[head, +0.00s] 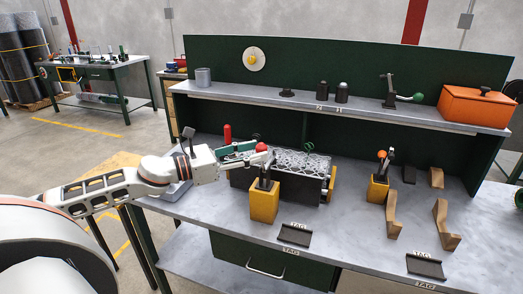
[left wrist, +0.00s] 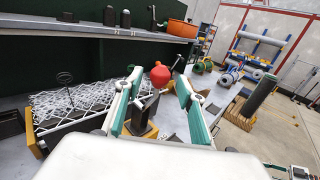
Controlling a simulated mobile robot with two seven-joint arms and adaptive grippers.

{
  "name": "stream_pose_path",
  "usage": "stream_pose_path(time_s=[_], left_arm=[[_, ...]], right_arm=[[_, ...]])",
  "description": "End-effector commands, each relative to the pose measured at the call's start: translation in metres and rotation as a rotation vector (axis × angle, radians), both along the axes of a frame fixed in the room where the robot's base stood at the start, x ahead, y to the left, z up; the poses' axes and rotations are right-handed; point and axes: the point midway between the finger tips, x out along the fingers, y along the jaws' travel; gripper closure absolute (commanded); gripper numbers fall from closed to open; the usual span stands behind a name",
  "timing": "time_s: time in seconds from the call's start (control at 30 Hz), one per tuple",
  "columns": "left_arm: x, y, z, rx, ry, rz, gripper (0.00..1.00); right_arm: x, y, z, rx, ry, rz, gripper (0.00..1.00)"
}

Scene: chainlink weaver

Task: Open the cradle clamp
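The cradle (head: 262,189) is a dark trough on the bench holding a silvery chainlink mesh (head: 300,163); both also show at the left of the left wrist view. At its front stands a yellow clamp block (head: 264,205) with a dark lever topped by a red ball (head: 261,147). My left gripper (head: 262,154) reaches in from the left at the ball. In the left wrist view, its green-padded fingers are apart, with the red ball (left wrist: 160,76) between them and gaps showing on both sides. Whether a finger touches the lever is unclear.
Another yellow block (head: 378,189) with a lever and orange knob stands right of the cradle. Brown angled pieces (head: 393,214) lie farther right. A red upright handle (head: 227,134) is behind my left gripper. The shelf (head: 350,114) behind carries an orange box (head: 476,106).

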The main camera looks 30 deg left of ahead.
Motion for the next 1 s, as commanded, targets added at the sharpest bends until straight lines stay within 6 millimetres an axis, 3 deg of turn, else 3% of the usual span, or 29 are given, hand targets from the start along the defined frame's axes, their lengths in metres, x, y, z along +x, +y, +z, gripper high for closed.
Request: stream_pose_path(time_s=[0.4, 0.83, 0.87, 1.0], left_arm=[[0.022, -0.013, 0.002, 0.0, -0.002, 0.001, 0.61], [0.025, -0.015, 0.0, 0.001, 0.001, 0.001, 0.61], [0.025, -0.015, 0.0, 0.001, 0.001, 0.001, 0.64], [0.025, -0.015, 0.0, 0.001, 0.001, 0.001, 1.0]], right_arm=[[0.001, 0.001, 0.009, 0.002, -0.005, -0.001, 0.65], [0.002, 0.001, 0.011, 0.005, -0.008, -0.001, 0.65], [0.002, 0.001, 0.011, 0.004, -0.007, -0.002, 0.65], [0.002, 0.001, 0.01, 0.004, -0.006, -0.002, 0.65]])
